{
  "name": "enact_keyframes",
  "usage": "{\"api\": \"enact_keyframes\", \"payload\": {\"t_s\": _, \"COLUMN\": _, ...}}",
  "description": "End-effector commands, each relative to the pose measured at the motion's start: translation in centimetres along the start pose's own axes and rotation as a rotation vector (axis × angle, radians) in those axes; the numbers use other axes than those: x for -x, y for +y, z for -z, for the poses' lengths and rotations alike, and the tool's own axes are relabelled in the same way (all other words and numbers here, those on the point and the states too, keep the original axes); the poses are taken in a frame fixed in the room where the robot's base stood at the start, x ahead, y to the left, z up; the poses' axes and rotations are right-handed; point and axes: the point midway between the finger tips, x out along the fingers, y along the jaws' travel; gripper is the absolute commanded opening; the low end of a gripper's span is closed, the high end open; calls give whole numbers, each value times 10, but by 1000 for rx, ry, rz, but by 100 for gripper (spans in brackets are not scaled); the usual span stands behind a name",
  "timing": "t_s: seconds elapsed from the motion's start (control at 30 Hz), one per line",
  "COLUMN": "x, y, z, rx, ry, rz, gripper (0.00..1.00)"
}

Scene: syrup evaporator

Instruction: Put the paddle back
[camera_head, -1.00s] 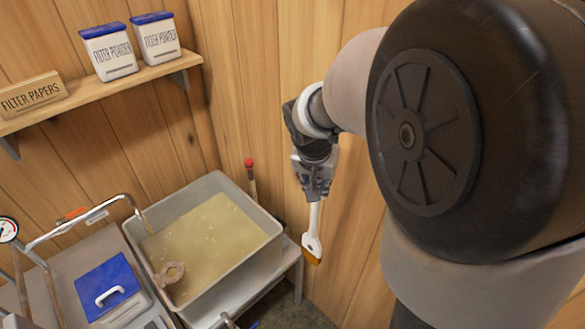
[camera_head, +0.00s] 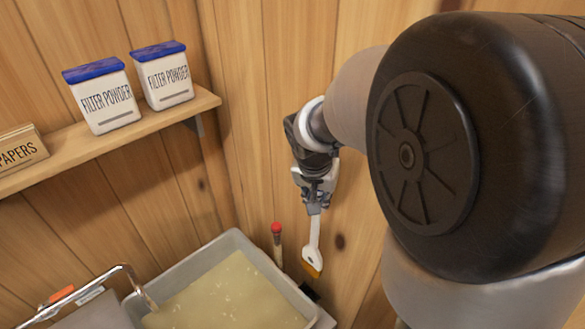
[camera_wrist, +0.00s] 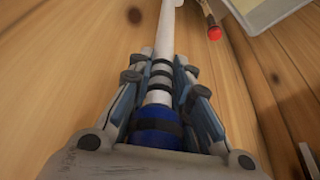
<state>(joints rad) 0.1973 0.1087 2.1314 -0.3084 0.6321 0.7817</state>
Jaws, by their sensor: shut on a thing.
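My gripper (camera_head: 316,204) hangs pointing down in front of the wood wall in the head view. It is shut on the paddle (camera_head: 312,240), which has a pale shaft and an orange-yellow lower end. The paddle hangs nearly upright, right of the pan. In the wrist view my gripper (camera_wrist: 160,85) closes around the paddle's handle, and the white shaft (camera_wrist: 165,28) runs out beyond the fingers. A blue band shows at the near end of the handle. The paddle's lower end is out of the wrist view.
A pan of yellowish liquid (camera_head: 228,296) stands at lower middle. A red-tipped stick (camera_head: 277,240) stands behind its rim, close left of the paddle. A small dark piece (camera_head: 309,290) sits below the paddle. A shelf (camera_head: 120,138) holds two filter powder tubs (camera_head: 103,100). A metal pipe (camera_head: 90,290) crosses lower left.

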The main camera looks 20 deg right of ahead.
Motion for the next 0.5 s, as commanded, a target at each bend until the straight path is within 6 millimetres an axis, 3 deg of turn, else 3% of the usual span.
{"api": "enact_keyframes", "payload": {"t_s": 0.2, "x": -41, "y": 0, "z": -15, "rx": 1, "ry": -2, "rz": -1, "gripper": 0}}
{"api": "enact_keyframes", "payload": {"t_s": 0.5, "x": -69, "y": -1, "z": -24, "rx": 0, "ry": 1, "rz": 1, "gripper": 0}}
